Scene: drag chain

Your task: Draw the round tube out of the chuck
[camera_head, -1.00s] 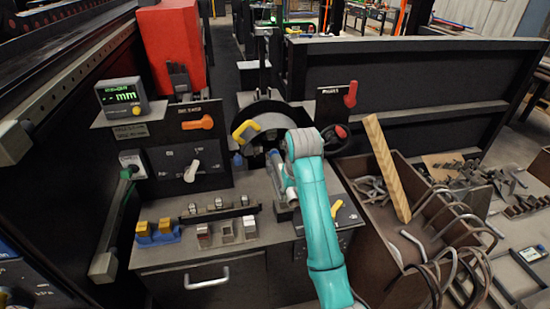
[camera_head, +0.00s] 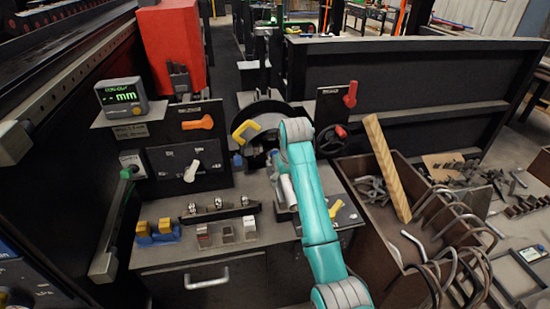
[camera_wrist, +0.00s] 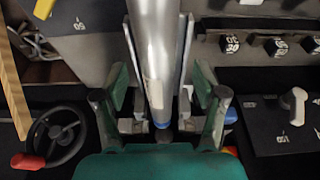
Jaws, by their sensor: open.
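The round tube (camera_wrist: 155,70) is a pale silvery cylinder in the wrist view. It runs from the top edge down to a blue part (camera_wrist: 162,125) at its lower end. My gripper (camera_wrist: 160,85) is open, with one green-padded finger on each side of the tube and visible gaps between. In the head view the near part of the tube (camera_head: 289,190) shows beside my teal arm. My gripper is mostly hidden behind the arm there. The chuck's grip on the tube is hidden in both views.
A red-handled handwheel (camera_head: 332,139) stands right of the arm. A bin (camera_head: 350,168) with a wooden bar (camera_head: 387,168) and bent pipes is at the right. A lever panel (camera_head: 188,165) and small blocks (camera_head: 227,233) lie left.

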